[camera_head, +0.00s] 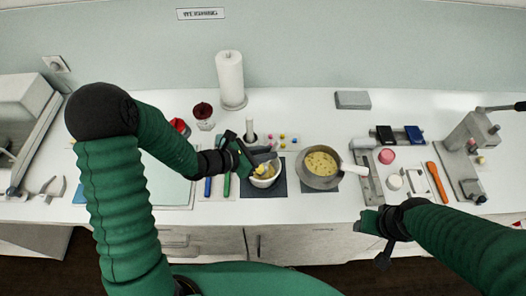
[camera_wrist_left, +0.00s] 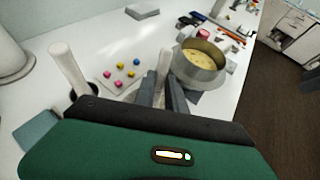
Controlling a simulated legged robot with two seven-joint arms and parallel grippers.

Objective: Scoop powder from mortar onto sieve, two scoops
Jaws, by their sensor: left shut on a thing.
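The white mortar (camera_head: 268,181) stands on a dark mat at the middle of the counter, with something yellow at its opening. My left gripper (camera_head: 262,158) is over the mortar and covers part of it. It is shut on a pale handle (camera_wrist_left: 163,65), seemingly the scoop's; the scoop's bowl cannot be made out. The sieve (camera_head: 320,181), a grey round pan with yellow powder in it, stands right of the mortar; it also shows in the left wrist view (camera_wrist_left: 200,72). My right gripper (camera_head: 372,221) hangs near the counter's front edge, away from both; its jaw opening is unclear.
A white pestle (camera_head: 249,129) stands upright behind the mortar, beside a small board with coloured balls (camera_head: 284,140). The sieve's white handle (camera_head: 354,170) points right toward a metal device. A paper roll (camera_head: 230,80) stands at the back. Blue and green tools lie left of the mortar.

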